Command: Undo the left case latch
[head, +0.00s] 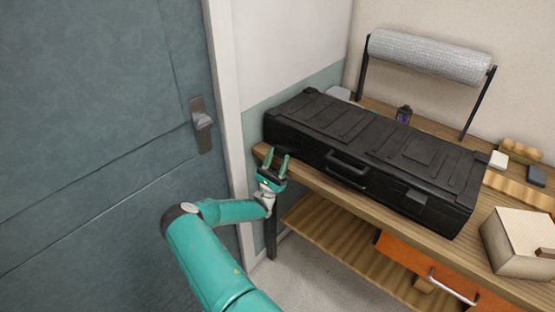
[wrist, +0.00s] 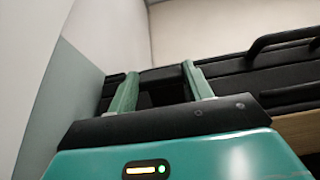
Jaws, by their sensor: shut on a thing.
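The black case (head: 400,140) lies shut on the wooden bench, with its handle (head: 347,165) at the middle of the front face. The left case latch (wrist: 163,88) is a dark block on the case front, seen between my fingers in the wrist view. My gripper (head: 279,156) is at the left end of the case front, with its two green fingers one on each side of the latch, shut on it. The fingers partly hide the latch. The right latch (head: 417,198) sits apart on the same face and looks closed.
The bench (head: 330,193) has a roll of wrap (head: 430,55) on a stand behind the case. A cardboard box (head: 520,243) stands at the right. A grey door (head: 110,130) and its white frame are close on the left.

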